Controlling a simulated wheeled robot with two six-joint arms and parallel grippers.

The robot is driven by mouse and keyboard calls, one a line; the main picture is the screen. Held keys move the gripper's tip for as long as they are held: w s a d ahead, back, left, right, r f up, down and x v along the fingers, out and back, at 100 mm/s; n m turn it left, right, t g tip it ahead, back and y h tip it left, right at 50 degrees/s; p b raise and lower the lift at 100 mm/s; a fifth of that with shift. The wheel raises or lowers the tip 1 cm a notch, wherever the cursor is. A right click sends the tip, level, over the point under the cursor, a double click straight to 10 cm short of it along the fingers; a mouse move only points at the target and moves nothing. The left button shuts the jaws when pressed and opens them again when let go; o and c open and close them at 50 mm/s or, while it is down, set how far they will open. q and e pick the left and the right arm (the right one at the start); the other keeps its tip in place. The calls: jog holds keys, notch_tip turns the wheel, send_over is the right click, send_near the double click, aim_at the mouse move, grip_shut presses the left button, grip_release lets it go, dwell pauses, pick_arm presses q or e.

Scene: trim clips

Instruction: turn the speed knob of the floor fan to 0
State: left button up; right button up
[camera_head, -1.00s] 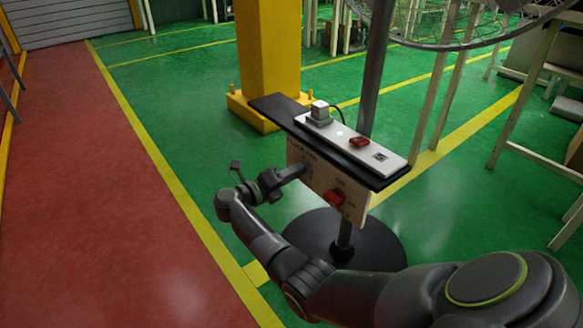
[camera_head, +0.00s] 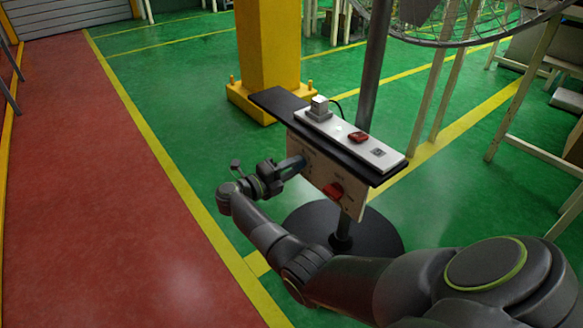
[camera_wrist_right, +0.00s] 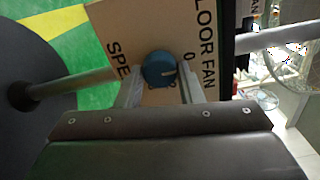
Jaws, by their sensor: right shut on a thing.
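The floor fan's control panel (camera_head: 352,198) is a pale plate under a dark shelf on the fan's pole. The blue round speed knob (camera_wrist_right: 158,70) shows in the right wrist view, with a pale pointer line facing right, roughly toward the printed 0 (camera_wrist_right: 189,57). My right gripper (camera_wrist_right: 160,78) is shut on the knob, one finger on each side. In the head view my right gripper (camera_head: 300,162) reaches the panel's left part and hides the knob there. My left gripper is not in view.
A red switch (camera_head: 334,190) sits on the panel right of my gripper. A white power strip (camera_head: 350,136) lies on the dark shelf (camera_head: 268,98). The fan's round base (camera_head: 375,238) stands on the green floor. A yellow pillar (camera_head: 268,50) stands behind.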

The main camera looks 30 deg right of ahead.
jog(key=o, duration=1)
jog(key=shift+c, duration=0.2)
jog(key=s+a, duration=0.1)
jog(key=a, duration=1.6)
jog(key=shift+s+a, duration=0.15)
jog(key=shift+a, duration=0.05)
